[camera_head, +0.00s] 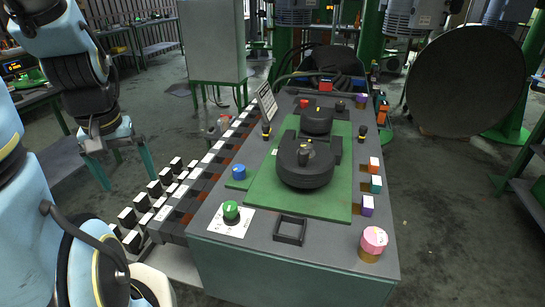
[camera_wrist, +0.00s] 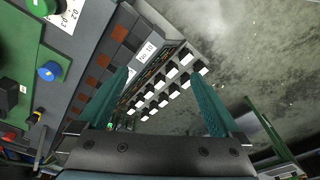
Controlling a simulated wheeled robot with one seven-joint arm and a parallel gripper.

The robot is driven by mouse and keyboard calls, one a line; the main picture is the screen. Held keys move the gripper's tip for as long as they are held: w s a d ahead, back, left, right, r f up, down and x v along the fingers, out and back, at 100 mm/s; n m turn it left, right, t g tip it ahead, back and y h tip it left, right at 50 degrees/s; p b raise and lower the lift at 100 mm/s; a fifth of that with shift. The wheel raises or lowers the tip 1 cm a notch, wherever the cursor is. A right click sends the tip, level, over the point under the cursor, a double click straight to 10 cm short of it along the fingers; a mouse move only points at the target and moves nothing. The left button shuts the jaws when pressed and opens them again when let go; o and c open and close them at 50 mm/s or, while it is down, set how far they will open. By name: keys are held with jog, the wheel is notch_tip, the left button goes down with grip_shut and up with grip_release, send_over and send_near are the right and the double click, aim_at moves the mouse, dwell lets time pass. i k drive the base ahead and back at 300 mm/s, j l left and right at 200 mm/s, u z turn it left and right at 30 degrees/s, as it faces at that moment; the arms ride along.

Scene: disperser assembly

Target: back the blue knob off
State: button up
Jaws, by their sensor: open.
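The blue knob (camera_head: 239,172) sits on a small green base at the left edge of the grey workbench top, in the head view. It also shows at the left of the wrist view (camera_wrist: 49,71). My gripper (camera_head: 118,166) is left of the bench in the head view, out over the floor and apart from the knob. Its two teal fingers stand wide apart with nothing between them. In the wrist view my gripper (camera_wrist: 165,95) has the row of black-and-white blocks beyond its fingers, and the knob lies outside them to the left.
A green knob (camera_head: 231,210) on a white plate stands in front of the blue knob. Black-and-white blocks (camera_head: 154,189) line the bench's left side. A dark round assembly (camera_head: 306,166) stands on the green plate (camera_head: 262,200). Black-yellow posts and coloured blocks stand around it.

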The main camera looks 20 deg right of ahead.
aim_at(238, 170)
jog(key=k+l+u, duration=0.5)
jog(key=l+u, duration=0.2)
